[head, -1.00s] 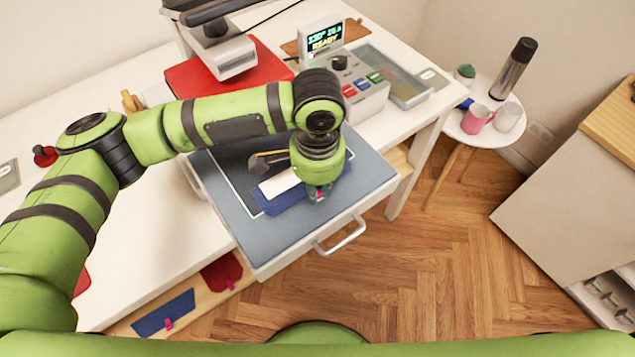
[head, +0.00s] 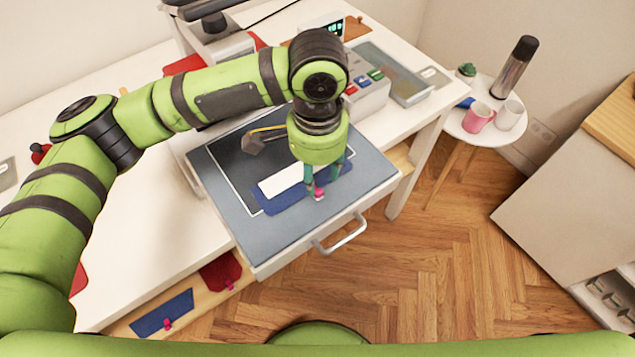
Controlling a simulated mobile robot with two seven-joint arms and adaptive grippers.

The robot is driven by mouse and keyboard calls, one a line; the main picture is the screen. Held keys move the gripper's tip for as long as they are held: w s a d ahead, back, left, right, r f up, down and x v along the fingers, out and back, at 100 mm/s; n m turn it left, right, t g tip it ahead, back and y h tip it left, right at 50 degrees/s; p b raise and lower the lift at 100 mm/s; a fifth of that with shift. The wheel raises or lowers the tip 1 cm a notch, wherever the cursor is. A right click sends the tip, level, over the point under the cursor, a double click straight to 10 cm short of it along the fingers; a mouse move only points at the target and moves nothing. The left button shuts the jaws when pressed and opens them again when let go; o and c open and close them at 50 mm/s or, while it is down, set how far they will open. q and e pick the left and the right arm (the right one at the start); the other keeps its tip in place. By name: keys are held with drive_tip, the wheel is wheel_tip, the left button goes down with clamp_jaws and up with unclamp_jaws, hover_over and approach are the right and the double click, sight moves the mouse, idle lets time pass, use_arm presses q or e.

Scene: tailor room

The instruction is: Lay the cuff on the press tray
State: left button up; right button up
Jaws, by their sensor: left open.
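The press tray (head: 300,226) is a grey-blue pulled-out drawer top with a white-outlined dark area and a metal handle at its front. A blue cuff with a white strip (head: 284,202) lies on the tray, partly across the outline. A pink clip or tab (head: 319,194) sits at the cuff's right part. My left gripper (head: 325,184) is open just above the cuff's right end, its fingers on either side near the pink tab. My right gripper is out of view.
A dark-headed tool with a yellow edge (head: 253,143) lies on the tray behind the cuff. A control box (head: 365,95) stands behind. Another blue piece (head: 164,313) and a red piece (head: 221,272) lie on the lower wooden shelf. A side table (head: 478,138) with mugs stands right.

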use_arm(q)
wheel_tip(320, 180, up, 8)
drive_tip(key=b, duration=0.1)
drive_tip(key=shift+f, duration=0.15)
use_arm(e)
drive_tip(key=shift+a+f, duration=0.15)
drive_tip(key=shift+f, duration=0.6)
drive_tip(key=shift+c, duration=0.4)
